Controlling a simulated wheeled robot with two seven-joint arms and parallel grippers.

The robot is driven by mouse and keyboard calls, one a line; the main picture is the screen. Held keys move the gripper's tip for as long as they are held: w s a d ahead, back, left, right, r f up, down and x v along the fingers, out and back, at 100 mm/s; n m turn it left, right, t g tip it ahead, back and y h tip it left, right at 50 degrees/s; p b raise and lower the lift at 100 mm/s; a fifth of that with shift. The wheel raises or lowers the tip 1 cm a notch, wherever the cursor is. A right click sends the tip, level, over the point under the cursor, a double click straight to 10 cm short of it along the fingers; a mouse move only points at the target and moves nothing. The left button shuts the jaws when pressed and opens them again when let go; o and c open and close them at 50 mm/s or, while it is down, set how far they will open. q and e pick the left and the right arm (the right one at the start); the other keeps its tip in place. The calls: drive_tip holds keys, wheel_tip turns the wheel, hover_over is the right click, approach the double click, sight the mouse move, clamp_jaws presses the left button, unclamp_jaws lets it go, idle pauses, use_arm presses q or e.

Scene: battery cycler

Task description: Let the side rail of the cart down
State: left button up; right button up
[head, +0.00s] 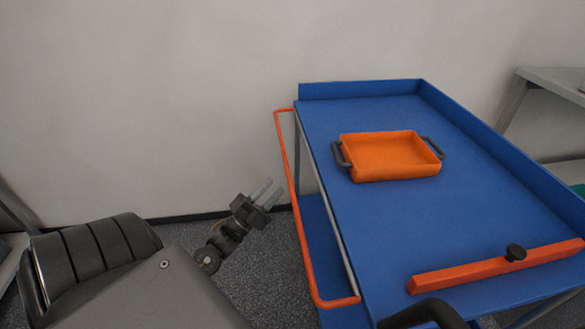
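The cart (380,218) has a blue top with raised walls at its back and right edges. An orange rail bar (460,274) with a black knob (515,252) on it lies along the near edge of the top, running out of frame at the right. An orange tube handle (294,205) runs along the cart's left end. My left gripper (274,187) is just left of this tube, apart from it, with its two pale fingers spread and nothing between them. My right gripper is not in view.
An orange tray (390,158) with two dark handles sits on the cart top and looks empty. A dark rounded part at the bottom edge overlaps the cart's near corner. A grey bench (555,85) stands at the right. Grey floor (265,255) is free left of the cart.

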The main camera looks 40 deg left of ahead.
sight(289, 171)
use_arm(q)
drive_tip(key=x, duration=0.7)
drive_tip(key=shift+w+r+p, duration=0.15)
drive_tip(key=shift+w+p, duration=0.05)
drive_tip(key=shift+p, duration=0.15)
drive_tip(key=shift+w+d+r, duration=0.15)
drive_tip(key=shift+w+r, duration=0.15)
drive_tip(key=shift+w, duration=0.3)
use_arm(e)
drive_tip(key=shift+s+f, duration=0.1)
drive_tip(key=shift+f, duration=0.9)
use_arm(q)
drive_tip(key=shift+c, duration=0.2)
clamp_jaws()
